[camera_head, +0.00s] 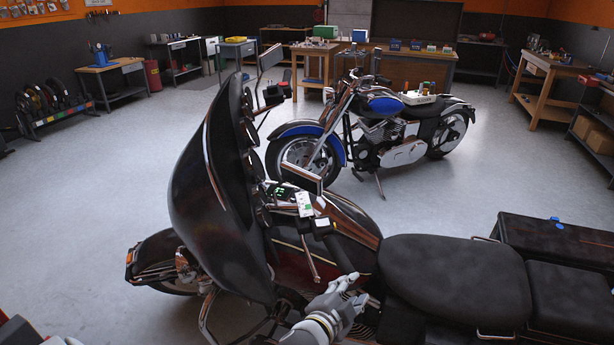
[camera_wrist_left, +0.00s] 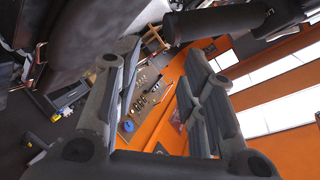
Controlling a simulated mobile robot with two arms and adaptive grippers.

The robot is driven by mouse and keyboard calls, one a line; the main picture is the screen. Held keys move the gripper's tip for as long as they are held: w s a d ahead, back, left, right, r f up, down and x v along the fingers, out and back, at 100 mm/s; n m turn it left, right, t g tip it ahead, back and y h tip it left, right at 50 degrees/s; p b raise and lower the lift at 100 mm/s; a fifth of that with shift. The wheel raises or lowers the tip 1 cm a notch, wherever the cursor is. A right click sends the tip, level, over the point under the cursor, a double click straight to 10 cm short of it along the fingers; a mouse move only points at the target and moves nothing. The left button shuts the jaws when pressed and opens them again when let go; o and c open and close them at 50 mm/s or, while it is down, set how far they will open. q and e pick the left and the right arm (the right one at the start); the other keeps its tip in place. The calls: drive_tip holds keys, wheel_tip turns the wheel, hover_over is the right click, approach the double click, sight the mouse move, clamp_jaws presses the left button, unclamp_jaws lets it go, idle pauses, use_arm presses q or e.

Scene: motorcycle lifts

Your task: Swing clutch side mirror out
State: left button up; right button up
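The near motorcycle has a dark fairing (camera_head: 215,190) at its front, pointing left in the head view. The mirror on its near, clutch side (camera_head: 302,177) stands behind the fairing as a dark, chrome-edged rectangle. A second mirror (camera_head: 270,57) rises on the far side. My left gripper (camera_head: 357,292) is over the bike's near side, below and to the right of the near mirror and apart from it. In the left wrist view its two fingers (camera_wrist_left: 163,55) are spread with nothing between them. My right gripper is not in view.
The black seat (camera_head: 455,275) and rear cases (camera_head: 560,240) lie right of my left gripper. A blue motorcycle (camera_head: 385,130) stands behind on open grey floor (camera_head: 120,170). In the left wrist view, a dark rounded part (camera_wrist_left: 215,22) lies close beyond the fingers.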

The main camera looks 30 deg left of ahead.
use_arm(q)
drive_tip(key=w+d+r+m+t+h, duration=0.2)
drive_tip(key=w+r+m, duration=0.15)
drive_tip(key=r, duration=0.35)
drive_tip(key=w+d+r+m+t+h, duration=0.2)
drive_tip(key=r+m+t, duration=0.15)
drive_tip(key=r, duration=0.35)
drive_tip(key=d+r+m+g+h, duration=0.4)
drive_tip(key=d+r+m+h, duration=0.4)
drive_tip(key=r+m+h, duration=0.65)
drive_tip(key=m+g+y+p, duration=0.2)
drive_tip(key=m+g+y, duration=1)
drive_tip(key=m+y, duration=0.85)
approach(307, 191)
drive_tip(key=w+f+p, duration=0.1)
drive_tip(key=f, duration=0.1)
drive_tip(key=w+a+f+m+h+p, duration=0.1)
drive_tip(key=f, duration=0.1)
drive_tip(key=w+a+f+m+h, duration=0.1)
drive_tip(key=f, duration=0.1)
drive_tip(key=shift+w+f+p, duration=0.15)
drive_tip(key=shift+f+p, duration=0.25)
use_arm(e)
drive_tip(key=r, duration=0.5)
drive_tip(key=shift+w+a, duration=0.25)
